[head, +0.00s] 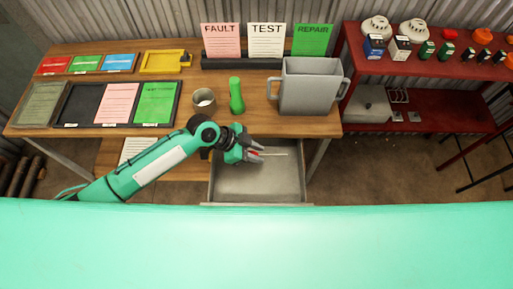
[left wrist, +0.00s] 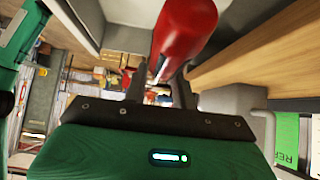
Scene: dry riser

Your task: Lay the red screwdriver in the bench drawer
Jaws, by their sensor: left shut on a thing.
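My left gripper (head: 259,153) is over the open bench drawer (head: 258,185), near its back edge by the bench front. It is shut on the red screwdriver (head: 254,153), whose thin shaft points right in the head view. In the left wrist view the screwdriver's red handle (left wrist: 184,35) is large above the fingers (left wrist: 158,88). The drawer's grey floor looks empty. I cannot tell how high the screwdriver is above the drawer floor. My right gripper is not in view.
The wooden bench (head: 215,122) holds a green bottle-like object (head: 236,96), a small cup (head: 203,100) and a grey two-handled bin (head: 309,88). Coloured cards and trays lie to the left. A red shelf unit (head: 430,70) with small parts stands at the right.

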